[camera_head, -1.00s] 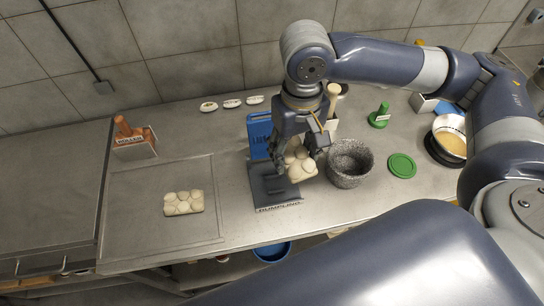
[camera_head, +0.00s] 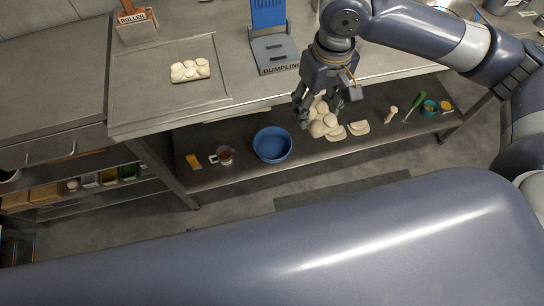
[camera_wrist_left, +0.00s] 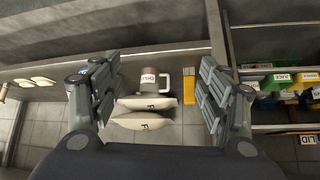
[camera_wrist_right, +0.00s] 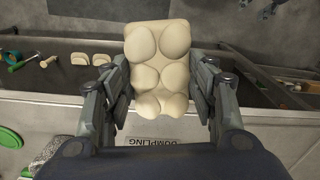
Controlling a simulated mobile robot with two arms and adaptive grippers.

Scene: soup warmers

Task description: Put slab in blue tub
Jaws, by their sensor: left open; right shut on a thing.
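A pale slab (camera_wrist_right: 158,65) with several rounded bumps is held in my right gripper (camera_wrist_right: 157,85), which is shut on it. In the head view the held slab (camera_head: 322,119) hangs in front of the counter edge, right of the blue tub and apart from it; the fingers partly cover it. The round blue tub (camera_head: 272,145) stands on the lower shelf and looks empty.
The counter edge overhangs the lower shelf (camera_head: 228,168). A mug (camera_head: 223,155) and a yellow item (camera_head: 193,161) stand left of the tub; pale half-round pieces (camera_head: 358,128) lie to its right. A dumpling stand (camera_head: 275,52) and roller holder (camera_head: 137,25) are on the counter.

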